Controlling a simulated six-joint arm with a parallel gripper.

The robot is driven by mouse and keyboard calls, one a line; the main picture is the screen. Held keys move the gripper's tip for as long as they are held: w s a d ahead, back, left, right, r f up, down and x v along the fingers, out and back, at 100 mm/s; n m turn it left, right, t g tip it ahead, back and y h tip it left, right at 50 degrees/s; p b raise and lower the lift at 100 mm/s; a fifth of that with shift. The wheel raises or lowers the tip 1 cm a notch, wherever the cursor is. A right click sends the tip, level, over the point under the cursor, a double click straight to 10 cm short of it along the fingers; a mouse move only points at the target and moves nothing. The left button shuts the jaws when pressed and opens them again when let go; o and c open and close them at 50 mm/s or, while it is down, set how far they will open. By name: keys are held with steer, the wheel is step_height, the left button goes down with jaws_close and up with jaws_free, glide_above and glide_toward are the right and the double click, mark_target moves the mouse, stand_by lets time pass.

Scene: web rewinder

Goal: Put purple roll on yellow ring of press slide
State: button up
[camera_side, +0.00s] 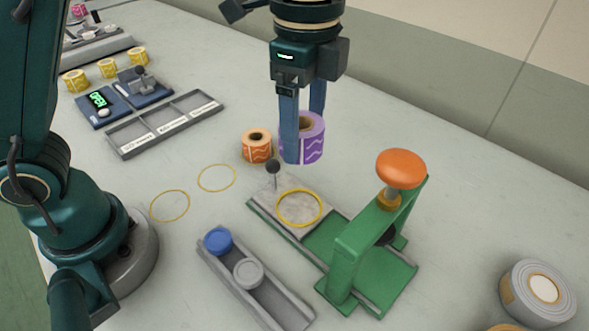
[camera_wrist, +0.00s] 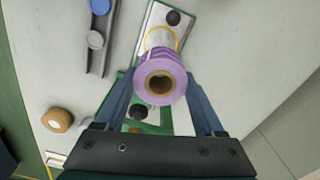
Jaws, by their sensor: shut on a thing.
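The purple roll (camera_side: 314,146) has white wavy marks and a brown core. My gripper (camera_side: 303,150) is shut on it, with one blue finger on each side. The roll is upright or nearly so in the side view. The yellow ring (camera_side: 299,207) lies on the grey plate of the press slide (camera_side: 273,209), and it looks empty. The roll appears above and behind the slide, apart from the ring. In the wrist view, the purple roll (camera_wrist: 160,84) sits between my fingers and partly hides the yellow ring (camera_wrist: 161,31).
A black knob (camera_side: 272,167) stands at the slide's far corner. The green press (camera_side: 352,258) with its orange top (camera_side: 401,168) rises right of the ring. An orange roll (camera_side: 257,147) stands close behind. A grey tray (camera_side: 257,288) holds blue and grey caps.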

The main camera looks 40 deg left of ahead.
steer(key=shift+f, duration=5.6)
steer(key=shift+f, duration=0.8)
steer(key=o, duration=1.1)
steer(key=shift+r, duration=3.75)
steer(key=shift+a, duration=0.1)
